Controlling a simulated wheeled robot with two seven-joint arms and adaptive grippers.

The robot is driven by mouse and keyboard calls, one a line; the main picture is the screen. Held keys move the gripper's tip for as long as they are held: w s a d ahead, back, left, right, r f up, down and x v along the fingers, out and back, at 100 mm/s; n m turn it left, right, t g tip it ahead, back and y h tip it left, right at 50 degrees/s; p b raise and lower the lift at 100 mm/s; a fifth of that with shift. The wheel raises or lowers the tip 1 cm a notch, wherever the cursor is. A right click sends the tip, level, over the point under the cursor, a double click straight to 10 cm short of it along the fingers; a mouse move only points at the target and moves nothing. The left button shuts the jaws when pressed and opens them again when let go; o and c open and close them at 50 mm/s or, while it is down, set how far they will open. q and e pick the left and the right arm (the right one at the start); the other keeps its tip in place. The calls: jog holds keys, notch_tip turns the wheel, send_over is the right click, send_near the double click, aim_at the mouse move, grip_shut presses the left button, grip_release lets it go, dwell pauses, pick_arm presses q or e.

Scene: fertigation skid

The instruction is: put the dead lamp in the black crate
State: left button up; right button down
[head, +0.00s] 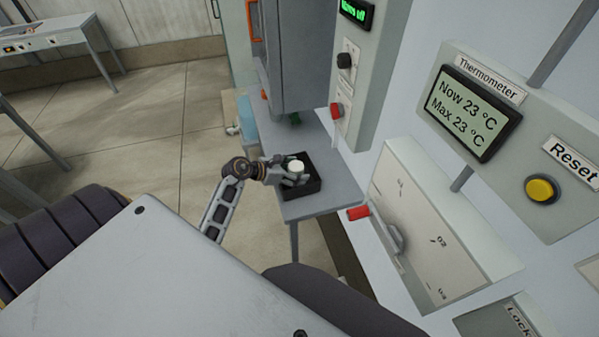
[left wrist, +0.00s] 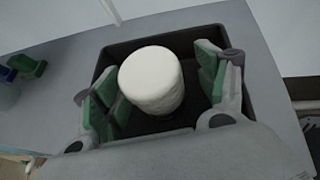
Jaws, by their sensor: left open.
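A white, rounded lamp (left wrist: 152,80) is in the black crate (left wrist: 119,50), between the spread fingers of my left gripper (left wrist: 160,92). The green pads stand apart from it, with a clear gap on the right; on the left the gap is small. In the head view the lamp (head: 296,166) shows as a small white cap over the black crate (head: 313,184), with my left gripper (head: 291,177) beside it. Whether the lamp rests on the crate floor is hidden. My right gripper is not in view.
The crate stands on a narrow grey table (head: 322,204) beside the wall panels. A red knob (head: 358,212) sticks out just right of the table. A grey cabinet (head: 300,55) stands over the table's far part. A green item (left wrist: 32,67) lies left of the crate.

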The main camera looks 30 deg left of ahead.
aim_at(290, 171)
pick_arm(q)
jog(key=v, duration=0.8)
jog(key=shift+s+r+b, duration=0.15)
jog(key=shift+r+b, duration=0.05)
jog(key=shift+b, duration=0.1)
jog(key=shift+v, duration=0.85)
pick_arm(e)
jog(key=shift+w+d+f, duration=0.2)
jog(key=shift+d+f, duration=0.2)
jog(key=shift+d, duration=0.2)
